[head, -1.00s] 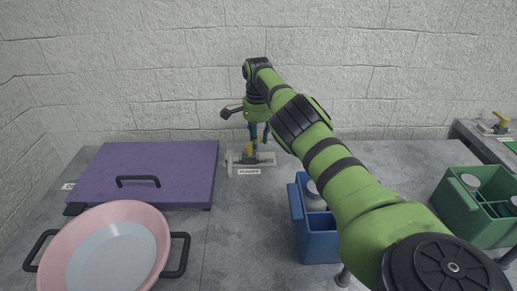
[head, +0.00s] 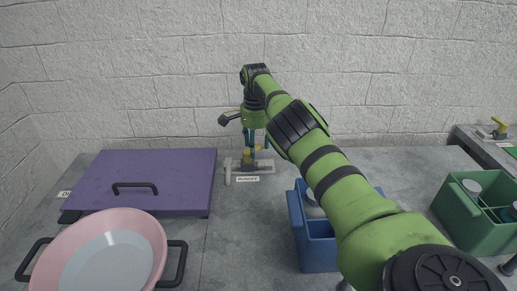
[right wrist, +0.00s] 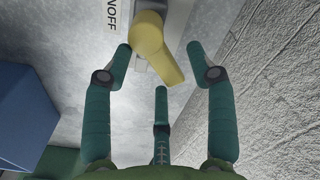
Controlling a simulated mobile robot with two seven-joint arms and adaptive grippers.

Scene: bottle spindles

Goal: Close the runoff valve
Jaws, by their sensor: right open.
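The runoff valve has a yellow lever handle (right wrist: 152,48) on a grey pipe fitting (head: 235,167), with a white label reading RUNOFF (head: 248,179) in front of it. It stands near the back wall in the head view. My right gripper (right wrist: 160,62) is open, its green fingers spread around the yellow handle in the right wrist view. In the head view it points down just above the valve and partly hides it. Whether any finger touches the handle I cannot tell. My left gripper is not in view.
A purple lid-like panel (head: 150,175) with a black handle lies left of the valve. A pink pan (head: 148,235) is in front of it. A blue crate (head: 318,250) stands right of the valve. A green crate (head: 470,230) and another yellow-handled valve (head: 499,128) are far right.

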